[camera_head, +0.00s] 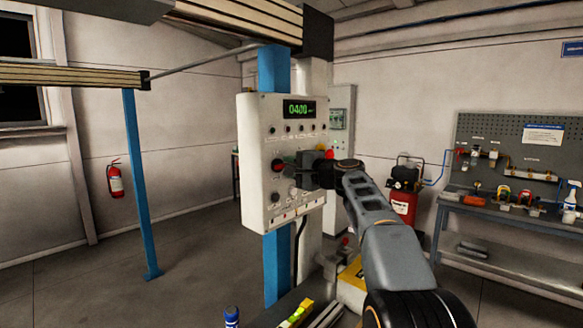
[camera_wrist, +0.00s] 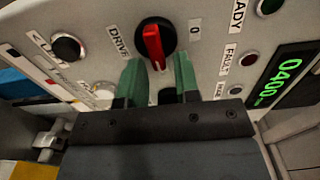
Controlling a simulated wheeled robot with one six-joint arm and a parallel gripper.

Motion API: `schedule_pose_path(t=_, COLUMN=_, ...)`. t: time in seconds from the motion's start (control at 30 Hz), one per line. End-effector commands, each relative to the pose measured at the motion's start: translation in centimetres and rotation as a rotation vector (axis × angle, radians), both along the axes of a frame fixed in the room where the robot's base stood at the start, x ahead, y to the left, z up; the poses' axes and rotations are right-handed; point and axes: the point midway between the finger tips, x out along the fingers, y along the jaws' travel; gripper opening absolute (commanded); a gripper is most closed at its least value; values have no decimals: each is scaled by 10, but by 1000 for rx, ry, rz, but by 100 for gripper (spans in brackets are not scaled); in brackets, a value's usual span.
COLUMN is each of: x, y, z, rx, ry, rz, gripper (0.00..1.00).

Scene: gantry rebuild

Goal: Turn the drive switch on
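The drive switch (camera_wrist: 154,42) is a red handle on a round black base, labelled DRIVE on its left and 0 on its right in the wrist view. Its handle stands roughly upright in that picture, tilted slightly. In the head view the switch (camera_head: 277,165) is on the left part of the white control panel (camera_head: 254,130). My gripper (camera_wrist: 160,70) has two green fingers spread apart, with nothing between their visible lengths. The fingertips are close to the lower end of the handle; I cannot tell whether they touch it. My gripper (camera_head: 291,164) also faces the panel in the head view.
A green display (camera_head: 299,109) reads 0400. A black knob (camera_wrist: 68,47) and a dark red FAULT lamp (camera_wrist: 249,57) flank the switch. A blue post (camera_head: 277,268) carries the panel. A tool bench (camera_head: 505,212) stands at the right. Open floor lies to the left.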

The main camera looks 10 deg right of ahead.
Motion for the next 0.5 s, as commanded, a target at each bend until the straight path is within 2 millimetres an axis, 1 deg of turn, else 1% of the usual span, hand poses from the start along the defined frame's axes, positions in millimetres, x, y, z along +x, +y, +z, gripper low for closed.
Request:
schedule_pose_path(t=0.03, x=0, y=0, z=0, rx=0, ry=0, rz=1, gripper=35)
schedule_pose_path(t=0.07, x=0, y=0, z=0, rx=-1, ry=-1, rz=1, gripper=38)
schedule_pose_path(t=0.1, x=0, y=1, z=0, rx=-1, ry=-1, rz=1, gripper=38)
schedule_pose_path(t=0.33, x=-1, y=0, z=0, rx=-2, ry=-1, rz=2, gripper=38)
schedule_pose_path(t=0.43, x=-7, y=-4, z=-1, rx=-1, ry=-2, rz=1, gripper=38)
schedule_pose_path(t=0.5, x=-15, y=-10, z=-2, rx=-2, ry=-2, rz=-1, gripper=38)
